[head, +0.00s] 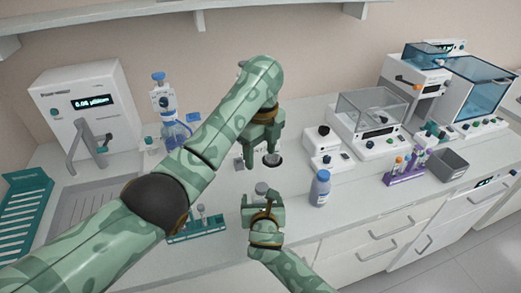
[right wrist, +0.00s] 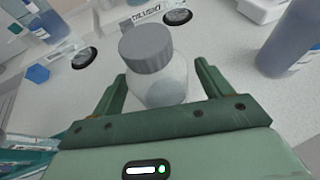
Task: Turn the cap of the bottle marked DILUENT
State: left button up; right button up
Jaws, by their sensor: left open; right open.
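A small clear bottle with a ribbed grey cap (right wrist: 147,48) stands on the bench in the right wrist view. In the head view its cap (head: 261,188) shows just beyond my right gripper (head: 260,201). My right gripper is open, with one finger on each side of the bottle's body. Lettering that looks like DILUENT (right wrist: 146,15) shows behind the cap, on or near the bench; I cannot tell whether it belongs to this bottle. My left gripper (head: 261,156) is open and points down, above and beyond the bottle. No cap shows between its fingers.
A teal tube rack (head: 196,228) is at the left, partly behind my left arm. A purple tube rack (head: 405,175) and a grey bin (head: 447,165) are farther right. Instruments line the back.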

jog(key=a+p+v, duration=0.1)
jog(key=p+v, duration=0.3)
jog(key=v, duration=1.2)
jog(key=shift+d+p, duration=0.3)
jog(key=shift+d, duration=0.15)
jog(key=shift+s, duration=0.2)
